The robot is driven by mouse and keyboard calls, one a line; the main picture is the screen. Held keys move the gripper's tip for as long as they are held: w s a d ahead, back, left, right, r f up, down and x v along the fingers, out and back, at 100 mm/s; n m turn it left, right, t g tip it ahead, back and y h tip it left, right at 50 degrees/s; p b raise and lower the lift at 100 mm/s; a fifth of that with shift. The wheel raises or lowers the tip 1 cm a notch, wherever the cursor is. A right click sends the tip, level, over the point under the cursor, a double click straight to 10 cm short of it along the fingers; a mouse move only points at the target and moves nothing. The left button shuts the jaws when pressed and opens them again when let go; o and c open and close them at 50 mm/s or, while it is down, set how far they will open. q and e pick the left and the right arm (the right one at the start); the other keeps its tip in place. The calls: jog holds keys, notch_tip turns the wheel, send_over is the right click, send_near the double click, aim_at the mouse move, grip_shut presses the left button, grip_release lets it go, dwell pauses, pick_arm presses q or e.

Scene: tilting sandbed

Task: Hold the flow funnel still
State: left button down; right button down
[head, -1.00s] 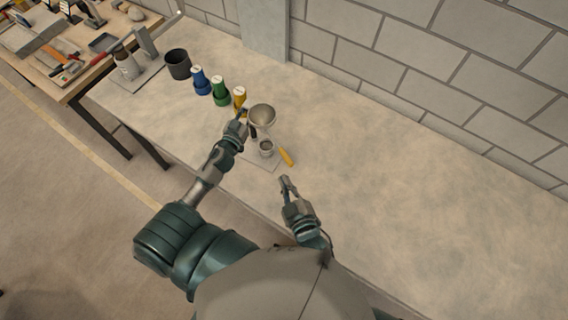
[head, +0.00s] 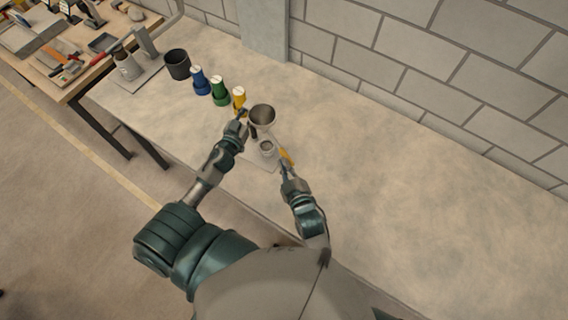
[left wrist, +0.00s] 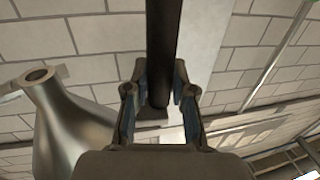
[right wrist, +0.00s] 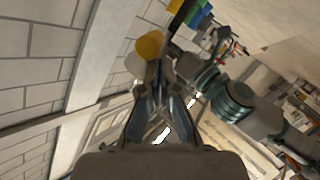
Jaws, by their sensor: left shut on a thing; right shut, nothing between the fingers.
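The flow funnel (head: 262,116) is a grey metal bowl above the bench, beside the tip of my left gripper (head: 243,117). In the left wrist view its silver cone and spout (left wrist: 70,125) show at left. My left gripper (left wrist: 160,95) is shut on a dark bar that runs between its fingers, which looks like the funnel's handle. A small grey cup (head: 267,148) stands below the funnel on a flat plate (head: 262,163). My right gripper (head: 286,166) is shut and empty, close to a yellow-handled thing (head: 288,155); contact is unclear. A rounded yellow end (right wrist: 150,45) shows just beyond its fingertips.
Blue (head: 200,82), green (head: 219,92) and yellow (head: 239,98) containers stand in a row behind the funnel. A dark cup (head: 177,65) stands farther left. A tool table (head: 70,95) is at far left. The bench (head: 420,190) is clear at right, up to the block wall.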

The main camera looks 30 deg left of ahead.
jog(key=shift+w+g, duration=0.1)
jog(key=shift+g, duration=0.2)
jog(key=shift+w+d+n+g+y, duration=0.2)
jog(key=shift+n+g+y, duration=0.1)
jog(key=shift+n+y, duration=0.1)
jog(key=shift+w+d+n+g+y, duration=0.2)
jog(key=shift+w+n+g+y, duration=0.1)
jog(key=shift+w+d+n+g, duration=0.2)
jog(key=shift+w+n+g, duration=0.1)
jog(key=shift+n+g, duration=0.1)
jog(key=w+d+g, duration=0.1)
jog(key=w+d, duration=0.1)
jog(key=w, duration=0.6)
jog(key=shift+w+d+n+y, duration=0.15)
jog(key=shift+w+n+y, duration=0.15)
jog(key=shift+n+y, duration=0.1)
jog(key=shift+s, duration=0.1)
